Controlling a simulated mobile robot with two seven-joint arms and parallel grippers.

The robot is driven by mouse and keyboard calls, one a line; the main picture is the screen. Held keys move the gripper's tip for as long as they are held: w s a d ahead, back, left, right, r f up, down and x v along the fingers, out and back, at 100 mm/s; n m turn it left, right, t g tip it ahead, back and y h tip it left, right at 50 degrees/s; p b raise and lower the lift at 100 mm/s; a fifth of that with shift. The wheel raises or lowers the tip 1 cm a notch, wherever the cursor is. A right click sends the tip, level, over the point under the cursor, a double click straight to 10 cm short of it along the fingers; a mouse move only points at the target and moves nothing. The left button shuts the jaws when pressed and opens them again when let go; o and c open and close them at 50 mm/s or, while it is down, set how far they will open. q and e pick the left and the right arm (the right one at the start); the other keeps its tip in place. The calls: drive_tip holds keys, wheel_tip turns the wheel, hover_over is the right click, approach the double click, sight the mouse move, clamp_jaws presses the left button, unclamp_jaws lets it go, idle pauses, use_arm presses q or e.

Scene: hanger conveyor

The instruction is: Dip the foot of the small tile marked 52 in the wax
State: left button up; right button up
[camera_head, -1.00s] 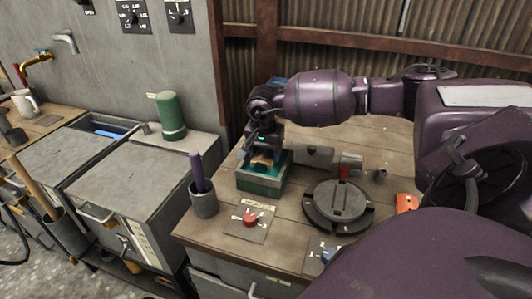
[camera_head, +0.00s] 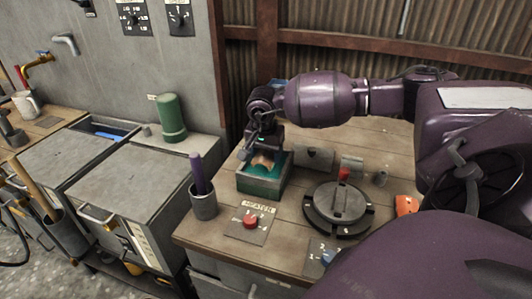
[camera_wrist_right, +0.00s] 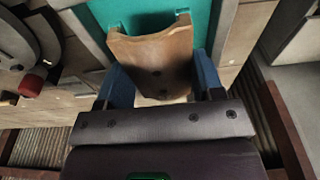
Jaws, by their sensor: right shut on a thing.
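The small tile (camera_head: 263,162) is a brown, slightly curved piece held over the green wax box (camera_head: 262,186). My right gripper (camera_head: 264,147) is shut on it from above, at the back of the table. In the right wrist view the tile (camera_wrist_right: 160,62) sits between the blue fingers (camera_wrist_right: 163,82), with the teal wax (camera_wrist_right: 120,12) beyond its far end. I cannot tell whether its foot touches the wax. No number is readable on the tile. My left gripper is not in view.
A round dark turntable (camera_head: 338,210) stands right of the wax box. A red heater knob (camera_head: 250,222) and a grey cup (camera_head: 203,202) with a purple stick are in front.

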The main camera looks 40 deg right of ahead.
drive_tip(key=shift+r, duration=0.1)
drive_tip(key=shift+r+p, duration=0.4)
drive_tip(key=shift+r, duration=0.4)
drive_tip(key=shift+r+p, duration=0.75)
drive_tip(key=shift+r, duration=0.9)
